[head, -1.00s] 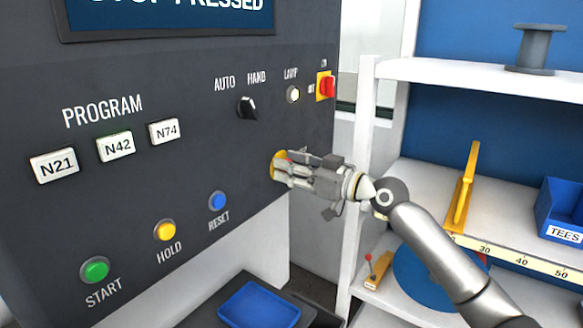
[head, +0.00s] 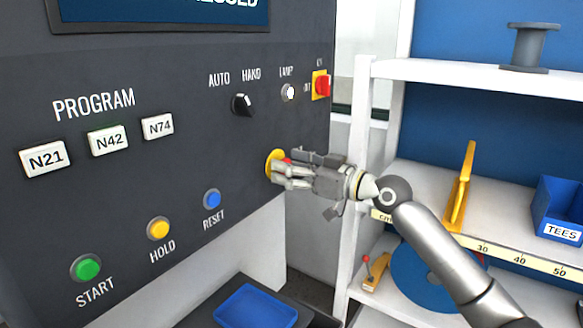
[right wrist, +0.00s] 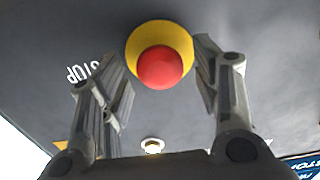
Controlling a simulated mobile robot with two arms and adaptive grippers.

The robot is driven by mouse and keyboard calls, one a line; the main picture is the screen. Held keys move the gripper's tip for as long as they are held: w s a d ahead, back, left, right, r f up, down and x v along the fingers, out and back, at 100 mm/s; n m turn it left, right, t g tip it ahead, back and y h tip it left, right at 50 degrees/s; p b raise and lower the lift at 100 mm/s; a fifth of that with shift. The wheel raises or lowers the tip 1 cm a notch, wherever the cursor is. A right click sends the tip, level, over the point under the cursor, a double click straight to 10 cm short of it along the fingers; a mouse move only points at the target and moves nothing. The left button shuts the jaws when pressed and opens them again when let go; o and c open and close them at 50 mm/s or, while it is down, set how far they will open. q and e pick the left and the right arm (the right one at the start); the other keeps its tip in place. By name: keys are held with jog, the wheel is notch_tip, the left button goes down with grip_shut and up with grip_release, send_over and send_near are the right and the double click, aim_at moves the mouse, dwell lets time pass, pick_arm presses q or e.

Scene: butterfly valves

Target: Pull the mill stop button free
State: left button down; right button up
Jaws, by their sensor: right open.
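The stop button is a red mushroom head (right wrist: 160,67) on a round yellow base, seen in the right wrist view between my open fingers. The word STOP shows upside down beside it. In the head view the yellow base (head: 273,164) shows at the panel's right part, and my gripper hides most of the red head. My right gripper (head: 284,176) is open, at the button, with one finger on each side of it; in the right wrist view its fingers (right wrist: 158,82) show no clear contact with the red head. My left gripper is not in view.
The dark panel (head: 110,205) carries a green START button (head: 86,267), yellow HOLD (head: 158,228), blue RESET (head: 212,198) and a red-yellow switch (head: 321,85). A blue tray (head: 256,306) lies below. White shelves (head: 470,78) stand close on the right.

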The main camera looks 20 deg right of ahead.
jog(key=v, duration=1.2)
jog(key=shift+w+f, duration=0.1)
